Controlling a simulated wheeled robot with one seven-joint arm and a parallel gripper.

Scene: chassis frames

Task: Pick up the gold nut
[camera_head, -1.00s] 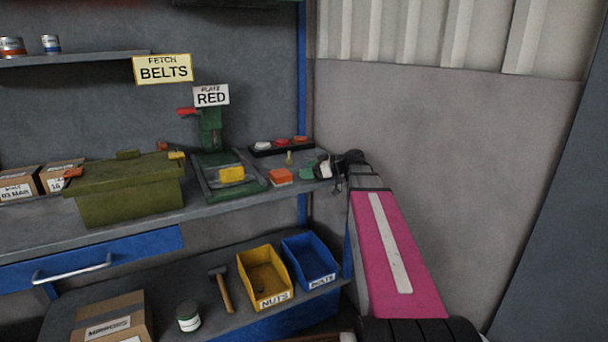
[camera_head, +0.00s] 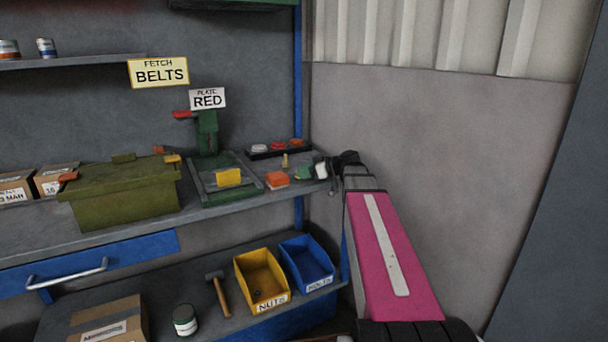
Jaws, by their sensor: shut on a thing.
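My gripper (camera_head: 312,171) is small in view at the right end of the workbench, low over its top. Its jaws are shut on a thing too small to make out. A small green piece (camera_head: 303,172) shows at its tip, and I cannot tell whether it is the held thing. I cannot clearly pick out a gold nut. A small upright gold-coloured piece (camera_head: 285,160) stands on the bench, left of and behind the gripper. The yellow bin marked NUTS (camera_head: 262,280) is on the lower shelf, with a small dark thing inside.
An orange block (camera_head: 277,180) and a yellow block (camera_head: 228,177) lie left of my gripper. A dark strip with red and white buttons (camera_head: 276,149) is behind. A green toolbox (camera_head: 122,193) stands further left. A blue bin (camera_head: 307,262) sits below. A wall rises at the right.

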